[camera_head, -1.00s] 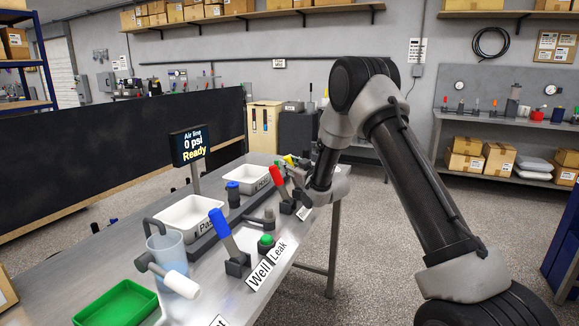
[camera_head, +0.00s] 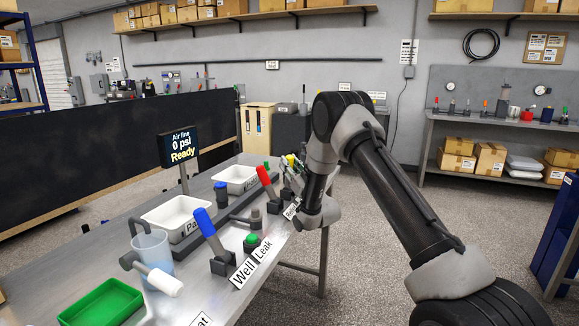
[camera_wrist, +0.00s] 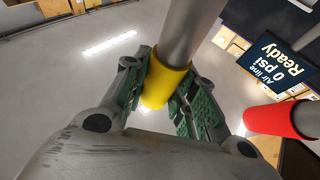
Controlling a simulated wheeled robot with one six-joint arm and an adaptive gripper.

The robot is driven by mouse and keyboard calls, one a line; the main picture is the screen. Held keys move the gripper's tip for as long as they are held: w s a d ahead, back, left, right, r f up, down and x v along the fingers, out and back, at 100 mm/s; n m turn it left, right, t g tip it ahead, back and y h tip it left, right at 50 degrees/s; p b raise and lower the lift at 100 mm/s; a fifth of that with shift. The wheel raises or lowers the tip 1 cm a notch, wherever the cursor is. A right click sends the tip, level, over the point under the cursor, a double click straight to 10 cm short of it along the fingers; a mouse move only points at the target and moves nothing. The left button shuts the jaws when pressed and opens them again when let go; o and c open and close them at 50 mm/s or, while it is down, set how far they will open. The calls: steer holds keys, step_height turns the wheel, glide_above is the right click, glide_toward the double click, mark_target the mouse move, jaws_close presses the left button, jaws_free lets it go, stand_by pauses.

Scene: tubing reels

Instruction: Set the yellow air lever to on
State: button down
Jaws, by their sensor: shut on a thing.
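The yellow air lever shows in the wrist view as a grey rod with a yellow sleeve (camera_wrist: 166,82). My gripper (camera_wrist: 163,95) has its green-padded fingers on both sides of the sleeve and is shut on it. In the head view a bit of yellow (camera_head: 290,160) shows at the far end of the bench, beside my wrist. My arm hides most of the lever and the fingers there. The air line display (camera_head: 180,147) reads 0 psi and Ready. I cannot tell the lever's setting from these frames.
A red lever (camera_head: 264,175) stands close beside my gripper. A blue lever (camera_head: 204,222), a green button (camera_head: 252,239), white trays, a clear cup (camera_head: 151,255) and a green tray (camera_head: 66,315) are nearer on the bench. The floor right of the bench is clear.

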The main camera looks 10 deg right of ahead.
stand_by(0.4)
steer(key=c, duration=1.1)
jaws_free()
steer(key=shift+c, duration=0.2)
steer(key=shift+s+d+f, duration=0.1)
steer(key=shift+s, duration=0.05)
steer(key=s+d, duration=0.4)
steer(key=s, duration=0.8)
steer(key=shift+f, duration=0.2)
steer(key=shift+s+d, duration=0.1)
